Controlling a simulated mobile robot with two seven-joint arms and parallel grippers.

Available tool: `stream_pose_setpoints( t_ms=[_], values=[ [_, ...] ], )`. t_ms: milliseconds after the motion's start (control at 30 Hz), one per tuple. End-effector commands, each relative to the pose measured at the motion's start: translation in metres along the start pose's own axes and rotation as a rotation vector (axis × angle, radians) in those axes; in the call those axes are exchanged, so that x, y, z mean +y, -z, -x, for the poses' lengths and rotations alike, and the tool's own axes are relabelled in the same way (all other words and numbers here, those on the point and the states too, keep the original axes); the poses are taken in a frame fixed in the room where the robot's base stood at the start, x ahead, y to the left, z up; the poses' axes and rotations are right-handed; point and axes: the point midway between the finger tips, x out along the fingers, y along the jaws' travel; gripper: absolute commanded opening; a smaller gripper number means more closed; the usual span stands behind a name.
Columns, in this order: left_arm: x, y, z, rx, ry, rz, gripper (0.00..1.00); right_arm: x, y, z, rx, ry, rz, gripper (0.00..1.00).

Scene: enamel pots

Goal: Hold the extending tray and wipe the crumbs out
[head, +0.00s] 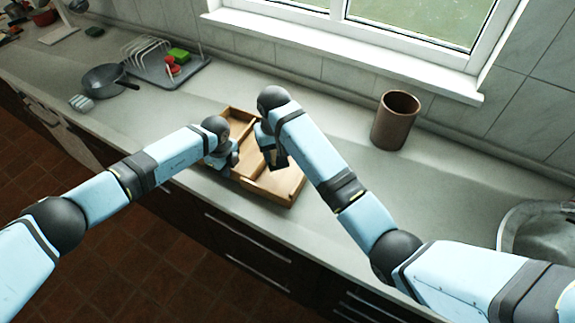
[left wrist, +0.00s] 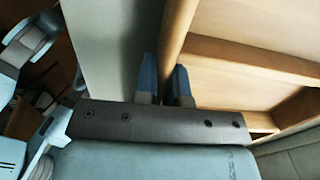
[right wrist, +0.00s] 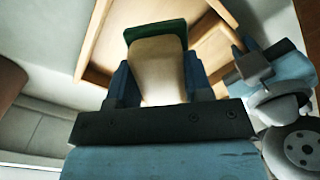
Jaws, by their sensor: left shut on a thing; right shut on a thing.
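The wooden extending tray (head: 280,188) lies on the counter in the head view, with dividers and compartments. My left gripper (head: 231,163) is shut on the tray's side wall. In the left wrist view its fingers (left wrist: 163,85) stand on either side of that wall (left wrist: 178,28). My right gripper (head: 277,160) is over the tray. In the right wrist view its fingers (right wrist: 158,85) are shut on a cream-coloured sponge (right wrist: 160,68) with a green layer at its far end. I cannot tell whether the sponge touches the tray floor. I cannot make out any crumbs.
A brown pot (head: 396,120) stands right of the tray near the window. A metal sink or basin (head: 535,235) is at the far right.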

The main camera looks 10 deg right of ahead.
Motion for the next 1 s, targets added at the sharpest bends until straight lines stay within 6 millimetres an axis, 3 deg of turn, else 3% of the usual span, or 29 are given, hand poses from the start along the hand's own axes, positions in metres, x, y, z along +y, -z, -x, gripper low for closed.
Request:
stream_pose_setpoints(
  t_ms=[500,1000],
  values=[
    [0.000,0.000,-0.001,-0.001,0.000,0.000,0.00,-0.001,0.001,0.062,0.003,0.001,0.000,0.12],
    [0.000,0.000,-0.001,-0.001,0.000,0.000,0.00,0.004,-0.001,0.069,0.000,0.000,-0.001,0.12]
  ],
)
